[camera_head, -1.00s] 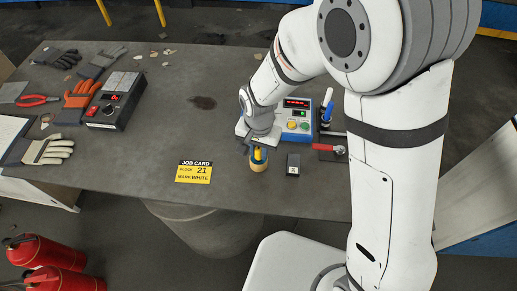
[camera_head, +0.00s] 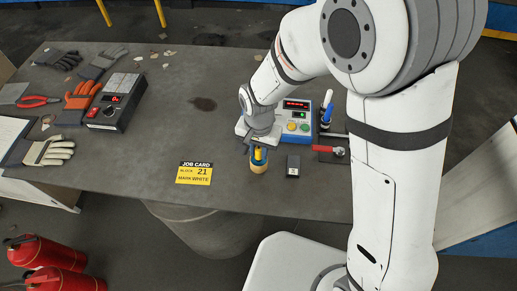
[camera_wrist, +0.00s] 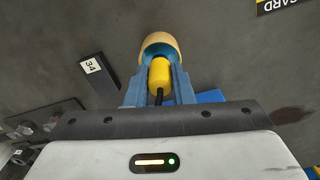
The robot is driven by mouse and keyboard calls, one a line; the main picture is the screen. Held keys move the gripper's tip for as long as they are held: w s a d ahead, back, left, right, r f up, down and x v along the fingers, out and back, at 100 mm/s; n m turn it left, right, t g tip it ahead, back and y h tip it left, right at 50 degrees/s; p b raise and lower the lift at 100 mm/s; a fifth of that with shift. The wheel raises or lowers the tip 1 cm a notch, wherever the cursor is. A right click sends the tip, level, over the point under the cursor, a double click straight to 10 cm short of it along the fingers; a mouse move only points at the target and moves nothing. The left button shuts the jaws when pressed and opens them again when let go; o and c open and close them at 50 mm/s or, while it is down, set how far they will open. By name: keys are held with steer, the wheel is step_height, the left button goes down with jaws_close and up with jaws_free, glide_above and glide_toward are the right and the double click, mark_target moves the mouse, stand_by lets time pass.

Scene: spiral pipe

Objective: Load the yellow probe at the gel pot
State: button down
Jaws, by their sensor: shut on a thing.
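The yellow probe (camera_head: 258,153) is upright between the fingers of my gripper (camera_head: 257,150), at the mouth of the gel pot (camera_head: 258,167). In the wrist view the yellow probe (camera_wrist: 159,78) has a dark cable at its near end and sits between the two blue fingers of my gripper (camera_wrist: 160,80). The tan rim of the gel pot (camera_wrist: 158,45) shows just beyond it. The probe's far end is hidden in or behind the pot, so I cannot tell how deep it is.
A job card (camera_head: 194,173) lies left of the pot. A small dark block (camera_head: 293,165) stands close on its right. A blue and white device (camera_head: 297,120) with buttons is behind. Red-handled pliers (camera_head: 38,100) and gloves lie far left. The table's middle is clear.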

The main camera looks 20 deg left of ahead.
mark_target(259, 148)
steer(key=shift+r+p, duration=1.65)
steer(key=shift+r, duration=1.35)
